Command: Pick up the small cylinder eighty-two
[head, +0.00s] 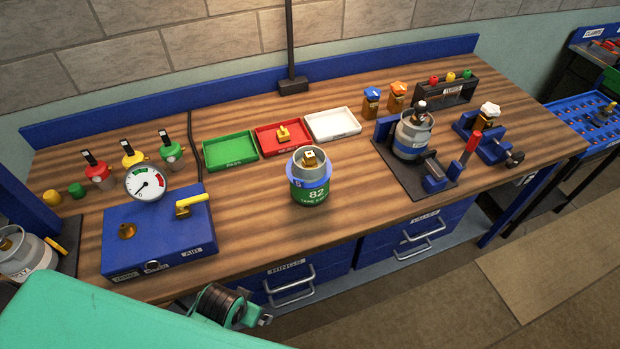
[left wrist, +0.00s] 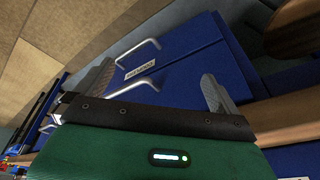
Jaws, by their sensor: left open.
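The small cylinder marked 82 (head: 310,192) stands upright near the front middle of the bench in the head view. It has a green lower band, a blue ring, a grey collar and a brass valve inside the top. Blue drawers with metal handles lie beyond the fingers; the cylinder is not seen there.
Behind the cylinder are green (head: 230,151), red (head: 267,143) and white (head: 333,124) trays. A blue box with a gauge (head: 160,240) is left. A clamp stand holding another grey cylinder (head: 412,137) is right. Bare wood surrounds the cylinder. Drawers (head: 415,235) are below the front edge.

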